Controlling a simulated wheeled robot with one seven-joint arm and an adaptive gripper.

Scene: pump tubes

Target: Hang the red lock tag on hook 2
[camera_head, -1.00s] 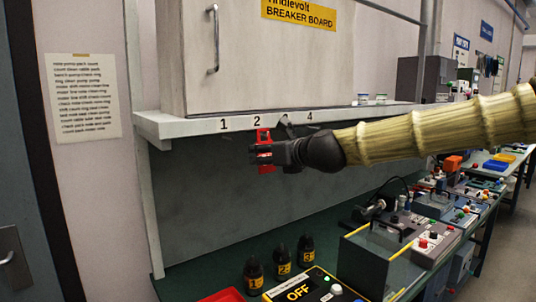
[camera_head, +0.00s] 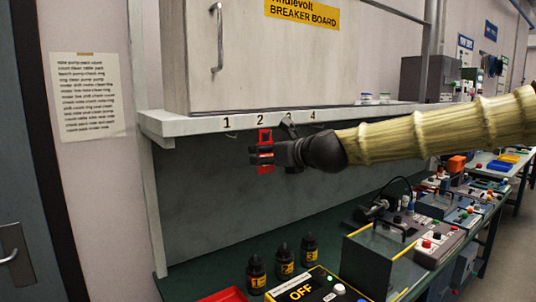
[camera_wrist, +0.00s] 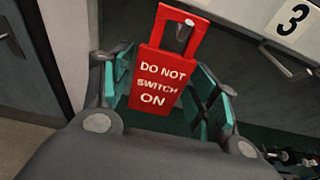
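The red lock tag (camera_wrist: 163,80), lettered "DO NOT SWITCH ON", fills the middle of the wrist view. It also shows in the head view (camera_head: 265,136), just below the number 2 on the pale ledge. A grey hook end (camera_wrist: 183,33) shows inside the tag's top opening. I cannot tell whether the tag's weight rests on that hook.
The ledge (camera_head: 185,125) bears the numbers 1, 2 and 4; the wrist view shows a 3 plate (camera_wrist: 292,18). Numbered black bottles (camera_head: 284,262) and a control box (camera_head: 310,292) stand on the bench below.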

